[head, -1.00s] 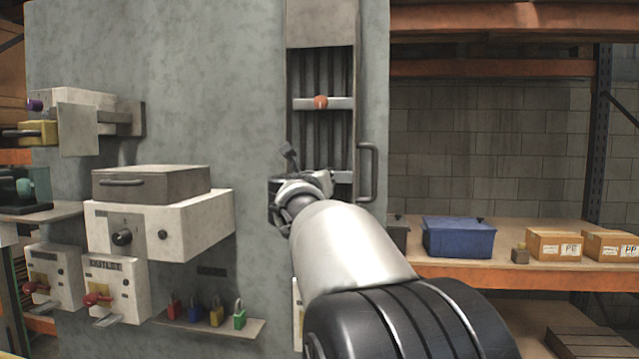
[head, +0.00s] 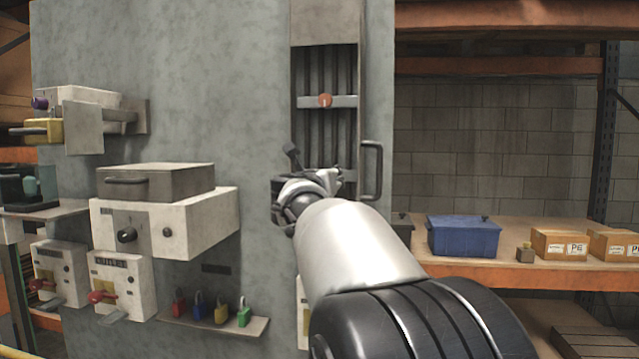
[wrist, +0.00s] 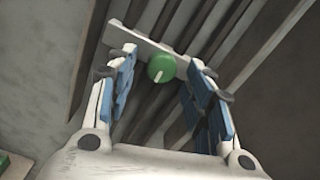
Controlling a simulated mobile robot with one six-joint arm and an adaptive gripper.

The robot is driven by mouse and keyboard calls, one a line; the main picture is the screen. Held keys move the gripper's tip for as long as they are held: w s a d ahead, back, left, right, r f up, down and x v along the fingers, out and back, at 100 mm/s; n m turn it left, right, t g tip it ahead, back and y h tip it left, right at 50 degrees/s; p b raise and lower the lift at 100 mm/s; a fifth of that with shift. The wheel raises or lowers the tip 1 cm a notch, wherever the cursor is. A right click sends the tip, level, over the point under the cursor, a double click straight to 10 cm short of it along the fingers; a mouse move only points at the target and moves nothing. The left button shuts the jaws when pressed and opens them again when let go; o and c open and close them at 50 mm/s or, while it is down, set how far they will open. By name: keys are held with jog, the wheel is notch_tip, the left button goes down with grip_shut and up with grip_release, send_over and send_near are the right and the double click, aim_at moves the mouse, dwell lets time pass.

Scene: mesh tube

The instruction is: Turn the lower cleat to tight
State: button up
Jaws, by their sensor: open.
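The lower cleat is a pale bar (wrist: 150,42) across the dark cable run, with a round green knob (wrist: 161,68) bearing a white mark slanting down to the left. My gripper (wrist: 158,62) is open, its blue-padded fingers to either side of the knob in the wrist view, with visible gaps. I cannot tell how far the fingers reach around the knob. In the head view my gripper (head: 318,180) is in front of the lower part of the run, and my arm hides the green knob.
An upper cleat bar (head: 343,101) with an orange knob (head: 325,101) crosses the run higher up. A grey handle (head: 373,171) stands just right of my gripper. White boxes (head: 160,228) and a small shelf of colored padlocks (head: 246,326) are to the left.

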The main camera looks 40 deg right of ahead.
jog(key=v, duration=1.1)
jog(key=shift+a, duration=0.2)
jog(key=shift+s, duration=0.1)
